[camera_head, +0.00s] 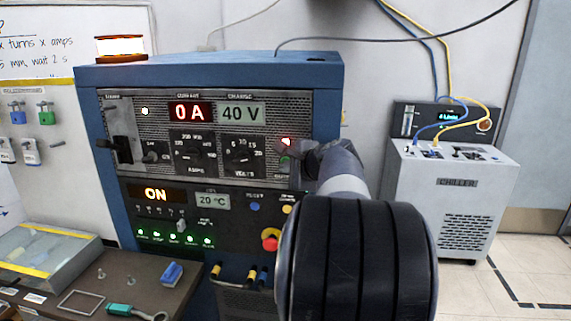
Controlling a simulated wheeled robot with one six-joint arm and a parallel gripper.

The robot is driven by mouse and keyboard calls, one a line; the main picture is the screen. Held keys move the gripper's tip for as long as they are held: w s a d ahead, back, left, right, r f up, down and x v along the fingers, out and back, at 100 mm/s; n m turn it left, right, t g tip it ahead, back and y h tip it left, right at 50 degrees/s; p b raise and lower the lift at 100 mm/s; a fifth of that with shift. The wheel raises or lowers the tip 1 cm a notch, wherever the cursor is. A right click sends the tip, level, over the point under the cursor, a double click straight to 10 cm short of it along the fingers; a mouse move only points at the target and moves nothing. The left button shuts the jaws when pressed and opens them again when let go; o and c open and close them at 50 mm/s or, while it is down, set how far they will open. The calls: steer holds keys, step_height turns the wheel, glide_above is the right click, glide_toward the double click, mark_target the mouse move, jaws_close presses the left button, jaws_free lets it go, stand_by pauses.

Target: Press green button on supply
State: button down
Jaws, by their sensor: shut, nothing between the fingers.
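The supply (110,78) is a blue cabinet with a grey front panel. Its displays read 0 A and 40 V, and a lower one reads ON. A lit red button (286,142) sits at the right of the upper panel. My dark wrist and arm hide the cabinet's lower right.
A red emergency knob (270,239) on yellow sits below the buttons. Cables plug in under it. A breaker lever (122,149) sticks out at the panel's left. A side table (150,291) holds small parts. A white chiller (455,200) stands at right; open floor lies beyond it.

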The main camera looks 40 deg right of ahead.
steer(key=shift+s+a+b, duration=0.3)
steer(key=shift+s+a, duration=0.5)
steer(key=shift+a, duration=0.2)
steer(key=shift+s+a+b, duration=0.25)
steer(key=shift+s+a, duration=0.55)
steer(key=shift+a, duration=0.15)
steer(key=shift+s+a, duration=1.25)
steer(key=shift+a, duration=0.2)
